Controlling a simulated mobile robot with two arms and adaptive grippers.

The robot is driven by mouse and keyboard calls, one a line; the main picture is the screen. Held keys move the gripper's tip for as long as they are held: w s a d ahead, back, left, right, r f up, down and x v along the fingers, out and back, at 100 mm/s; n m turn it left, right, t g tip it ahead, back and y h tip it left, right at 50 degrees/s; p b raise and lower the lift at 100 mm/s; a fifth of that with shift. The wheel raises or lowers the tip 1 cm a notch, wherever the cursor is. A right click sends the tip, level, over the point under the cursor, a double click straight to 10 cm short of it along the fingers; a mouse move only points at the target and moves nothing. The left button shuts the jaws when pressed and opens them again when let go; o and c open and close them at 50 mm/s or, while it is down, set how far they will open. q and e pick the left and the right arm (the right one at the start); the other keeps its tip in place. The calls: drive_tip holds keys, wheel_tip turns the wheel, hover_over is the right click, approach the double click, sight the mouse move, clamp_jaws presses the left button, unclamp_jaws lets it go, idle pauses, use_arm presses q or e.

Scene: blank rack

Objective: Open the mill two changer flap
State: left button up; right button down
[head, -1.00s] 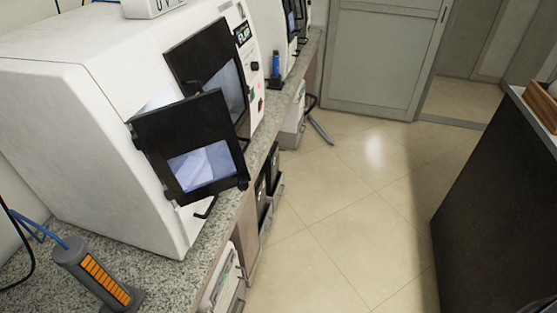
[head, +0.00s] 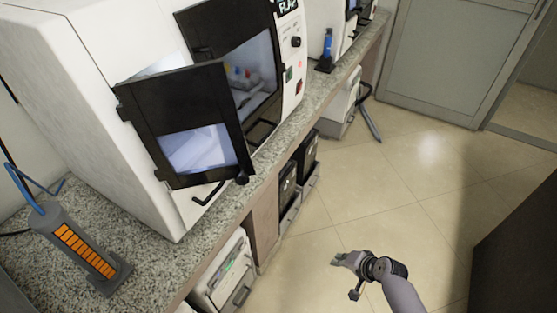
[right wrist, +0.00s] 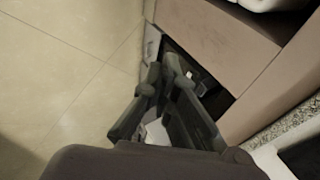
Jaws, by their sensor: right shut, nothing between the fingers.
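The white mill (head: 80,75) stands on the counter at the left of the head view. Which of these is the changer flap I cannot tell for sure. My right gripper (head: 342,262) is shut and empty over the floor, well apart from the mill. Its fingers (right wrist: 162,80) show in the right wrist view. My left gripper is out of view.
A grey stand with orange bars (head: 85,250) sits on the speckled counter (head: 150,255) at front left. A second machine (head: 312,25) is farther back. Dark boxes (head: 297,170) stand below the counter. A dark cabinet (head: 515,250) is at right; the tiled floor between is open.

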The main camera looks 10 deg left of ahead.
drive_tip(key=w+a+r+y+b, duration=0.1)
drive_tip(key=w+a+r+y, duration=0.2)
drive_tip(key=r, duration=0.5)
drive_tip(key=w+a+r+y+b, duration=0.1)
drive_tip(key=w+a+r, duration=0.25)
drive_tip(key=r, duration=0.55)
drive_tip(key=w+a+r+y+b, duration=0.1)
drive_tip(key=w+a+r+y, duration=0.25)
drive_tip(key=r, duration=0.45)
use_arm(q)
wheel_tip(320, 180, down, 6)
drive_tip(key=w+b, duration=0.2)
use_arm(e)
drive_tip(key=s+a+r+n+g+y, duration=0.2)
drive_tip(key=s+r, duration=0.1)
drive_tip(key=r, duration=0.6)
drive_tip(key=s+a+r+n+g+y, duration=0.1)
drive_tip(key=s+a+r+n+g, duration=0.15)
drive_tip(key=r, duration=0.65)
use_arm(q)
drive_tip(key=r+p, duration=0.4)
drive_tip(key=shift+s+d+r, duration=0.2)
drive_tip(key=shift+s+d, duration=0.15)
use_arm(e)
drive_tip(key=s+a+f, duration=0.1)
drive_tip(key=s+a, duration=0.2)
drive_tip(key=a, duration=0.6)
drive_tip(key=shift+s, duration=0.4)
drive_tip(key=shift+f, duration=0.1)
